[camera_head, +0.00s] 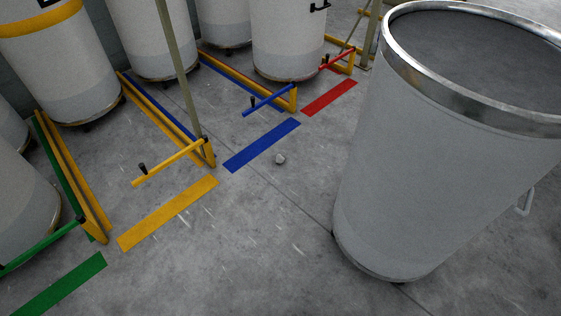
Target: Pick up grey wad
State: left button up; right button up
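A small grey wad (280,159) lies on the concrete floor near the middle of the head view. It is just right of the blue floor stripe (262,145) and apart from it. Open floor lies between the wad and the large grey can at the right. Neither of my grippers shows in this view.
A large grey can (425,185) with a metal rim stands at the right. White cans (288,38) stand behind yellow rails (165,125) with coloured bars (168,163). Yellow (168,213), green (62,284) and red (329,97) stripes mark the floor. The front middle floor is clear.

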aim_at(279, 159)
jog(key=z, duration=0.3)
jog(key=i+j+z, duration=0.75)
jog(key=z, duration=0.15)
